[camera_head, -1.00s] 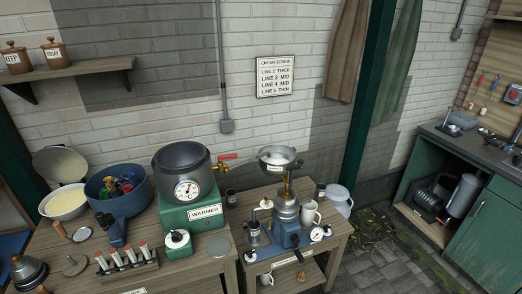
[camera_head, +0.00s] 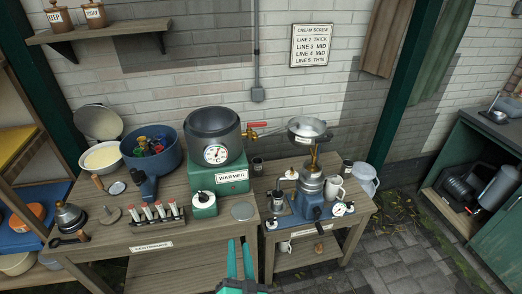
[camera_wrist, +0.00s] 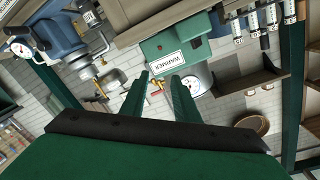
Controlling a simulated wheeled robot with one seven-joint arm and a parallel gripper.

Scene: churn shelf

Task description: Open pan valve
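The pan valve (camera_head: 257,125) has a red lever handle on a brass spout at the right side of the dark grey pan (camera_head: 213,128). The pan carries a round gauge and sits on the green warmer (camera_head: 220,178). In the wrist view, the red and brass valve (camera_wrist: 155,93) shows small beyond my fingers. My gripper (camera_head: 239,252) is at the bottom of the head view, in front of the table and well short of the valve. Its two green fingers are apart with nothing between them. The fingers also show in the wrist view (camera_wrist: 160,80), pointing toward the warmer.
A metal bowl (camera_head: 308,128) stands right of the spout above the blue separator (camera_head: 311,207). A blue tub (camera_head: 166,166), a white bowl (camera_head: 102,157) and a vial rack (camera_head: 157,221) crowd the left table.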

